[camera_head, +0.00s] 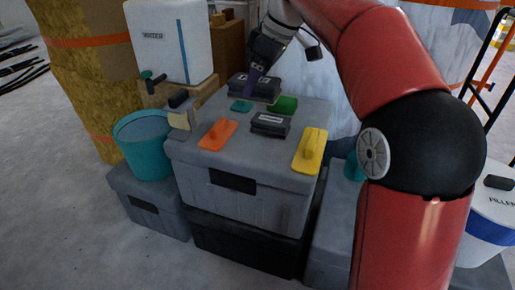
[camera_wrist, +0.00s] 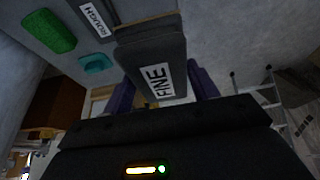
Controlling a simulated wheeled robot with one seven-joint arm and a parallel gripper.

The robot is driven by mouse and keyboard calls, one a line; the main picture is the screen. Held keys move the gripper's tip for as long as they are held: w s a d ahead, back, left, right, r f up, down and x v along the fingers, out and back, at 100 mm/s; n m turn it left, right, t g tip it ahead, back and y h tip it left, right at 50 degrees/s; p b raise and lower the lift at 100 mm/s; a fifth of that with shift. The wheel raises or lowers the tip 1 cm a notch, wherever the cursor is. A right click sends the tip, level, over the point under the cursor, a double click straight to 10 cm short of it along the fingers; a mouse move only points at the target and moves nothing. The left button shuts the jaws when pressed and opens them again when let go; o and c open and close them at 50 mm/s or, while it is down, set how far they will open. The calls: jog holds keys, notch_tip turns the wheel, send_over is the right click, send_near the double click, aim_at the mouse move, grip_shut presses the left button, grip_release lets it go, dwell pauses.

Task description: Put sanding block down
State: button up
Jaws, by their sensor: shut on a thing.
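My gripper (camera_head: 254,88) is at the back of the grey crate's lid (camera_head: 205,160). Its purple fingers (camera_wrist: 202,80) are shut on a dark block marked FINE (camera_wrist: 160,78), which fills the middle of the wrist view. In the head view, dark block shapes (camera_head: 266,88) show at the fingers. Another dark block, marked ROUGH (camera_wrist: 98,22), is close beside the held one in the wrist view. I cannot tell whether the held block touches the lid.
On the lid are a teal piece (camera_head: 241,105), a green block (camera_head: 284,104), a dark block (camera_head: 270,124), an orange float (camera_head: 218,134) and a yellow float (camera_head: 310,150). A teal bucket (camera_head: 145,150) and white water container (camera_head: 172,42) stand left.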

notch_tip(320, 180, down, 17)
jog(key=b, duration=0.4)
jog(key=shift+f, duration=0.2)
jog(key=shift+c, duration=0.4)
jog(key=o, duration=1.1)
jog(key=shift+f, duration=0.2)
jog(key=a+p+v, duration=0.1)
jog(key=p+v, duration=0.1)
jog(key=v, duration=0.5)
jog(key=s+d+r+m+t+h, duration=0.1)
jog(key=s+d+m+h, duration=0.1)
jog(key=s+d+m, duration=0.45)
jog(key=s+d+f+m+t, duration=0.1)
jog(key=s+d+f+m, duration=0.1)
jog(key=s, duration=0.4)
jog(key=s+d+f+m+t+h, duration=0.1)
jog(key=s+d+f+m, duration=0.2)
jog(key=s, duration=0.4)
jog(key=s+d+f+m+t+h, duration=0.1)
jog(key=s+d+f+m, duration=0.1)
jog(key=s+f, duration=0.2)
jog(key=shift+s+d+m, duration=0.15)
jog(key=shift+s, duration=0.45)
jog(key=shift+s+d+m, duration=0.1)
jog(key=shift+s+d, duration=0.05)
jog(key=shift+s, duration=0.4)
